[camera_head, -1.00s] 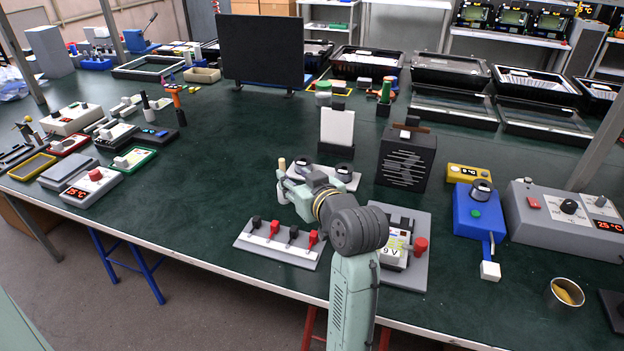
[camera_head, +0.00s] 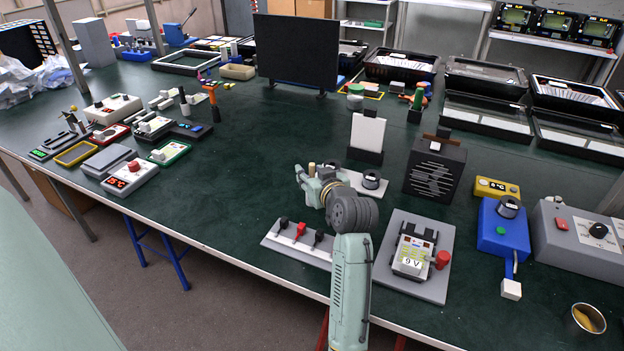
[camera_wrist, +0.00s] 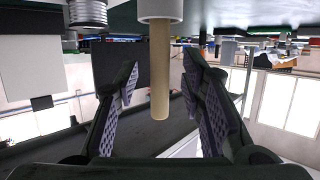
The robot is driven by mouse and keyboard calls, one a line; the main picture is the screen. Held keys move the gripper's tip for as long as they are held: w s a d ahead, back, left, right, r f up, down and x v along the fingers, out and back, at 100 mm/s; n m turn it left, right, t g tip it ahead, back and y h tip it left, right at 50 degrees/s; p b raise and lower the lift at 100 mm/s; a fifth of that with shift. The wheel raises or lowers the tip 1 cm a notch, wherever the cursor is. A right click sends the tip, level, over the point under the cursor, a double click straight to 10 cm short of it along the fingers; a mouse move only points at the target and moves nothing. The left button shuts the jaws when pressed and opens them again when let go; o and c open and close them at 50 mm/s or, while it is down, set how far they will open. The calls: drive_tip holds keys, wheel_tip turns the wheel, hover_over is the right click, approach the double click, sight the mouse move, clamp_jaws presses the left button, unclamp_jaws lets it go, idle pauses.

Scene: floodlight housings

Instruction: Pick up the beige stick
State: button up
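In the wrist view, which appears upside down, the stick (camera_wrist: 160,75) hangs from a white round holder (camera_wrist: 160,10). My gripper (camera_wrist: 162,95) is open, with one finger on each side of the stick and a visible gap to both. In the head view my gripper (camera_head: 309,184) is at the stick, and its fingers partly overlap it.
A grey strip with black and red levers (camera_head: 298,240) lies in front of my gripper. A grey board with a 9 V meter (camera_head: 412,254) lies to the right. A white card in a black stand (camera_head: 367,134) and a black slatted box (camera_head: 435,168) stand behind.

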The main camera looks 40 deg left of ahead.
drive_tip(key=shift+c, duration=0.5)
clamp_jaws()
drive_tip(key=shift+r+p, duration=0.4)
drive_tip(key=shift+r, duration=0.1)
wheel_tip(320, 180, up, 6)
drive_tip(key=p, duration=0.1)
drive_tip(key=s+d, duration=0.9)
drive_tip(key=d, duration=0.6)
drive_tip(key=shift+s+d, duration=0.2)
